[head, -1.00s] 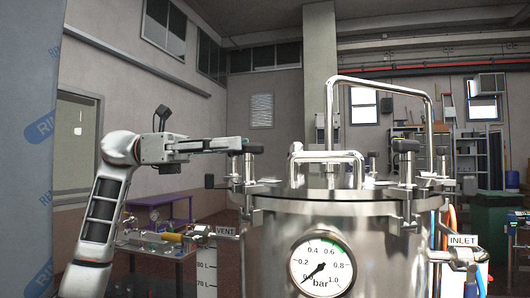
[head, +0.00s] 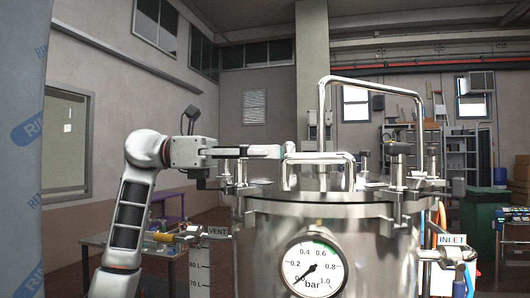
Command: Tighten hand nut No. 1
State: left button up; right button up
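The steel vessel (head: 262,240) stands in the middle of the head view with its domed lid clamped by several swing bolts. A dark-topped hand nut (head: 398,149) shows on the right front clamp. At the left front clamp (head: 243,180) the bolt shows, but its nut is largely hidden by my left gripper. No number is readable on any nut. My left gripper (head: 264,151) lies level above that clamp, its fingers pointing right over the lid's left edge. Seen side-on, its finger gap does not show. My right gripper is out of view.
A tall bent handle (head: 371,83) and a lower lid handle (head: 318,157) rise beside the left fingers. A pressure gauge (head: 314,267) reads near zero. The VENT pipe (head: 190,236) juts out left, above a work table (head: 95,239).

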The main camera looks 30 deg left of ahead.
pick_arm(q)
grip_shut()
jog(key=shift+s+r+m+g+h+p, duration=0.1)
jog(key=shift+s+m+g+h+p, duration=0.1)
jog(key=shift+m+g+p, duration=0.3)
jog(key=shift+s+m+g+h+p, duration=0.1)
jog(key=shift+m+g+h+p, duration=0.15)
jog(key=shift+g+p, duration=0.4)
jog(key=shift+s+d+m+g+p, duration=0.1)
jog(key=shift+m+g+p, duration=0.35)
jog(key=shift+g, duration=0.2)
jog(key=m+g, duration=0.1)
jog(key=g, duration=0.1)
jog(key=s+m+g, duration=0.1)
jog(key=shift+g+p, duration=0.3)
jog(key=shift+g, duration=0.1)
jog(key=shift+s, duration=0.1)
grip_release()
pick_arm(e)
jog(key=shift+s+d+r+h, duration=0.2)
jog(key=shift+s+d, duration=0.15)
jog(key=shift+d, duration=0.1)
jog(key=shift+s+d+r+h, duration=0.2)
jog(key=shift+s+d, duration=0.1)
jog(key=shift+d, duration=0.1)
